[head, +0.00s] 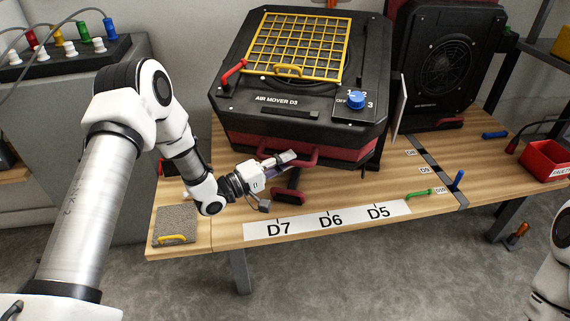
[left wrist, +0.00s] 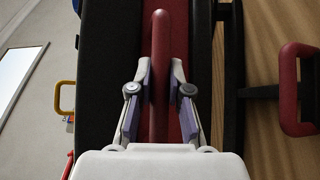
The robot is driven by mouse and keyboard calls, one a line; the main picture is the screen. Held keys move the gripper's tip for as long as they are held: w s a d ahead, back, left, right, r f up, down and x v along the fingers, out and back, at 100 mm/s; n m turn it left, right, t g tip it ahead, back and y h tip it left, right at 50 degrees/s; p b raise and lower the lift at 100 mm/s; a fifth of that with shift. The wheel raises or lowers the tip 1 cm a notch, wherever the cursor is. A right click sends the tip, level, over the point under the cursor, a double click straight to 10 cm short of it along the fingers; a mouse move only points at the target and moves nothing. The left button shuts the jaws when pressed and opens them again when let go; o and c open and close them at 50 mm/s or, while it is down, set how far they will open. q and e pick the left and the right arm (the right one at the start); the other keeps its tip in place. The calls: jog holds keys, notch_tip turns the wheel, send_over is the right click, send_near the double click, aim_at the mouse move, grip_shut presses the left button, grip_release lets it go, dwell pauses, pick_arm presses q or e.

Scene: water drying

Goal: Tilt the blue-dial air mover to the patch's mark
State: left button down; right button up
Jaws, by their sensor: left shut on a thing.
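The blue-dial air mover (head: 285,112) is a black and dark red box labelled AIR MOVER D3, on the wooden bench. Its yellow grille (head: 300,45) faces upward, and its blue dial (head: 356,100) is at the right of that face. My left gripper (head: 291,161) is shut on the red front handle (head: 313,155). In the left wrist view the handle (left wrist: 160,50) runs between the two fingers (left wrist: 160,92). A second red grip (head: 288,196) sits lower, near the bench. A white strip (head: 350,219) on the front edge reads D7, D6, D5. My right gripper is out of frame.
A second black air mover (head: 440,60) stands behind right. A dark slotted rail (head: 437,165) with D8, D9, D10 tags, a green handle (head: 418,192) and a blue peg (head: 459,179) are right. A grey pad (head: 176,222) lies at the left corner. A red bin (head: 544,160) is far right.

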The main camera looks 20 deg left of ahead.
pick_arm(q)
jog(key=shift+r, duration=0.15)
jog(key=c, duration=1.1)
grip_release()
jog(key=shift+s, duration=0.1)
jog(key=v, duration=1.2)
